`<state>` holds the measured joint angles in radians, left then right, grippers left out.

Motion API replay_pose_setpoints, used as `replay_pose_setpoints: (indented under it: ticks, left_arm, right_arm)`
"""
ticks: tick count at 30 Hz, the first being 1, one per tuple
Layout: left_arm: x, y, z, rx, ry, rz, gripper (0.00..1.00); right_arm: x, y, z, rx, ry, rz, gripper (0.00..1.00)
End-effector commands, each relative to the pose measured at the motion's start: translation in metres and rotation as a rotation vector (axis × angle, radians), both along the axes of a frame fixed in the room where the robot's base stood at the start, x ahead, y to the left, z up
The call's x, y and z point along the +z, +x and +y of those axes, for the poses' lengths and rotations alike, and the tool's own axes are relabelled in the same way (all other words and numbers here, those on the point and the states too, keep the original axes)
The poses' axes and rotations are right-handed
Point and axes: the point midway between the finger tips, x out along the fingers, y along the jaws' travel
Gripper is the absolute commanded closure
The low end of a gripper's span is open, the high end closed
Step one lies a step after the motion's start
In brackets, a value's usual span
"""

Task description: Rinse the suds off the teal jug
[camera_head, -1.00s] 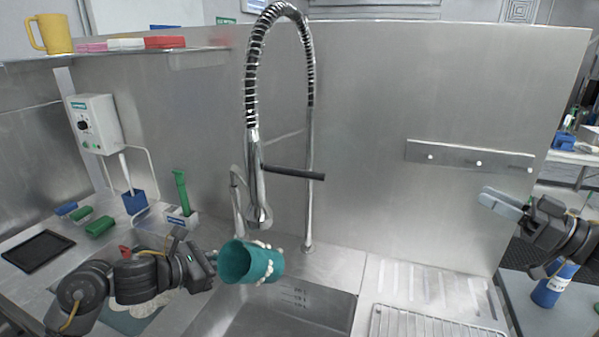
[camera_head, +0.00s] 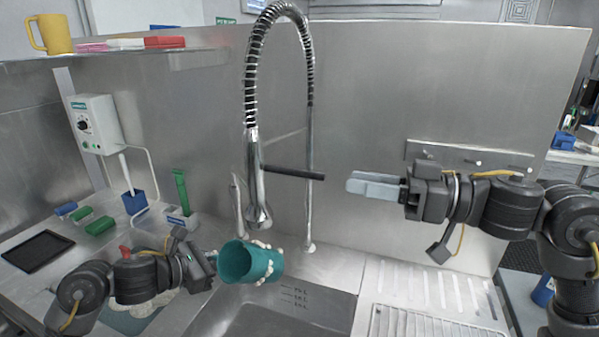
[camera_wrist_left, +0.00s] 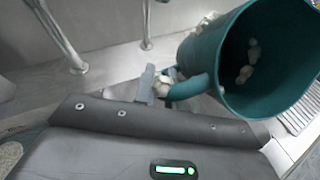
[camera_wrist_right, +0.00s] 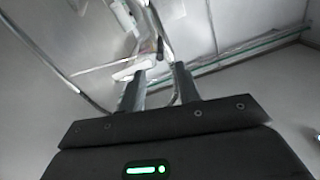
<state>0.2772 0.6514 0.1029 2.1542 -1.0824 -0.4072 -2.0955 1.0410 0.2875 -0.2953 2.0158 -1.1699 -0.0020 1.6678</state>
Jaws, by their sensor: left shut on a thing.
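The teal jug (camera_head: 262,264) is tilted over the sink (camera_head: 265,318), its mouth toward the left front. White suds cling to its outside, and the left wrist view shows the jug (camera_wrist_left: 212,50) with suds inside too. My left gripper (camera_head: 212,262) is shut on the jug's handle (camera_wrist_left: 188,88). The spring-hose tap's spray head (camera_head: 258,213) hangs just above the jug, with a dark bar (camera_head: 293,173) sticking out to the right. My right gripper (camera_head: 350,185) is empty, right of that bar and apart from it. Its fingers stand apart in the right wrist view (camera_wrist_right: 160,82).
A steel splashback (camera_head: 400,90) stands behind the sink. A ribbed drainboard with a wire rack (camera_head: 400,322) lies at the right. Brushes, sponges (camera_head: 100,225) and a black tray (camera_head: 38,250) are on the left counter. A shelf above holds a yellow mug (camera_head: 52,35).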

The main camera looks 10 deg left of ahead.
Motion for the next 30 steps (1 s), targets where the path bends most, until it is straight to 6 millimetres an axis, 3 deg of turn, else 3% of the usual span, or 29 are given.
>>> replay_pose_setpoints:
  ticks: [15,21,30]
  left_arm:
    - [0.000,0.000,0.000,0.000,-0.001,-0.001,1.00]
    - [0.000,0.000,0.000,0.000,-0.001,-0.001,1.00]
    - [0.000,0.000,0.000,0.000,-0.001,-0.001,1.00]
  right_arm:
    - [0.000,0.012,0.092,0.002,0.001,0.001,0.67]
    - [0.000,0.015,0.107,0.000,0.001,0.000,0.67]
    - [0.000,0.015,0.109,0.000,0.000,-0.001,0.67]
